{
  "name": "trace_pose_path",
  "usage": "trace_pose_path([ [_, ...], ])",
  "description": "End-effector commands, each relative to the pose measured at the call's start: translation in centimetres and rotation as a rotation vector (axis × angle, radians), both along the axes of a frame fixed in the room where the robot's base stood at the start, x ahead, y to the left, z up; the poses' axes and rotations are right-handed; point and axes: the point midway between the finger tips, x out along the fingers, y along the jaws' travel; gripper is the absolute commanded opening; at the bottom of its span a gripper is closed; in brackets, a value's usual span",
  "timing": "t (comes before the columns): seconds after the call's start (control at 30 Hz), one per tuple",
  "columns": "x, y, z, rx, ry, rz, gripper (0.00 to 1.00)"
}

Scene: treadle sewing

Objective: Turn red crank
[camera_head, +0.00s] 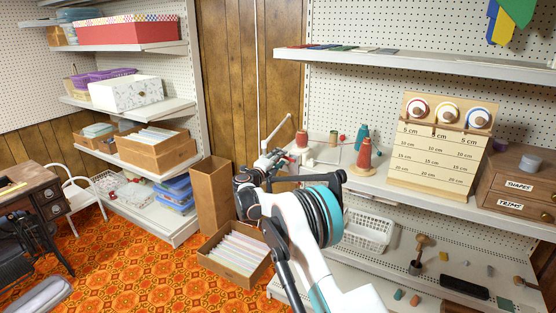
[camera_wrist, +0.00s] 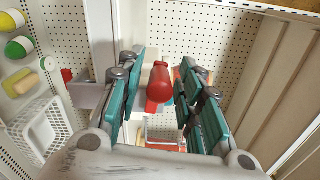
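A red rounded piece (camera_wrist: 160,84), which looks like the crank's handle, stands between the fingers of my gripper (camera_wrist: 161,66) in the wrist view. The teal-padded fingers are spread on either side of it, with a gap showing at each side. My gripper (camera_head: 262,170) also shows in the head view, at the left end of the shelf beside a white device. The crank itself cannot be made out there, as my arm and gripper cover part of that spot.
A red spool (camera_head: 302,138), a red thread cone (camera_head: 365,155) and a teal cone (camera_head: 362,134) stand on the shelf. A wooden ruler board (camera_head: 432,158) is at right. A white basket (camera_head: 367,230) sits below. A tall cardboard box (camera_head: 211,195) stands left of my gripper.

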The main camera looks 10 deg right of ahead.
Motion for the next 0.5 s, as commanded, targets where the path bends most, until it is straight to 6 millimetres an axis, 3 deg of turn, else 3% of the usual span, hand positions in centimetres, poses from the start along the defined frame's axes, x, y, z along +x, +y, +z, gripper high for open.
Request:
trace_pose_path([
  [0.27,-0.8,0.8,0.0,0.0,0.0,0.002,0.33],
  [0.5,-4.4,3.4,0.0,0.0,0.0,0.003,0.33],
])
